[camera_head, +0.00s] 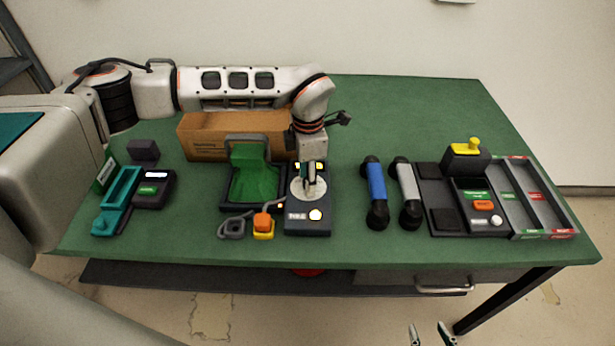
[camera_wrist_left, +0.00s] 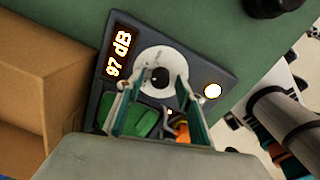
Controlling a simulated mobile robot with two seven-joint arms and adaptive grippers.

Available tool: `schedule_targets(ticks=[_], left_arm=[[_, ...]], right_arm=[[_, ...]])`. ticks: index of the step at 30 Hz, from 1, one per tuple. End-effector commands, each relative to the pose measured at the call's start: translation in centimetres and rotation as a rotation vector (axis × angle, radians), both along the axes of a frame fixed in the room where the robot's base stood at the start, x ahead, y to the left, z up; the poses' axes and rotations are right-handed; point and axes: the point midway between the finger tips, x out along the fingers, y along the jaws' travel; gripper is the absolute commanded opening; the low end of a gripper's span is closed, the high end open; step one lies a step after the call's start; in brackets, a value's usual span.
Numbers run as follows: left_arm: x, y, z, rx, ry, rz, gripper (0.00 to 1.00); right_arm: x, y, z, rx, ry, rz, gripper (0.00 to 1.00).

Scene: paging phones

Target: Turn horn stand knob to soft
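The horn stand (camera_head: 294,224) is a dark box at the table's front middle, with a pale round dial and a lit round button. In the left wrist view the horn stand (camera_wrist_left: 215,72) has a display reading "97 dB" and a small black knob (camera_wrist_left: 160,77) in the dial's middle. My left gripper (camera_head: 311,186) reaches down over the dial. In the left wrist view the left gripper (camera_wrist_left: 152,84) has its fingers apart, either side of the knob; whether they touch it is unclear. My right gripper (camera_head: 430,331) is open and empty below the table's front edge.
A cardboard box (camera_head: 205,138) lies behind. Blue (camera_head: 376,190) and grey (camera_head: 408,190) handsets and a tray unit (camera_head: 505,208) are right. The right back table is clear.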

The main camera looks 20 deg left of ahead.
Motion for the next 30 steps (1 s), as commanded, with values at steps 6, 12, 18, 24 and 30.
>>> schedule_targets(ticks=[6,12,18,24,30], left_arm=[[-0.02,-0.01,0.01,-0.001,0.001,0.0,0.0],[-0.03,-0.02,0.01,-0.001,0.001,0.002,0.0],[-0.04,-0.02,0.03,0.0,0.001,0.04,0.0],[-0.07,-0.06,0.05,-0.001,0.002,0.149,0.0],[-0.08,-0.11,0.04,0.0,0.001,0.318,0.0]], right_arm=[[0.03,0.0,0.02,0.0,-0.001,0.0,0.4],[0.04,-0.01,0.04,0.0,-0.001,0.0,0.4],[0.07,-0.02,0.15,0.0,-0.002,-0.001,0.4],[0.12,-0.02,0.37,0.0,-0.003,0.0,0.4],[0.17,-0.02,0.59,0.0,-0.004,0.0,0.4]])
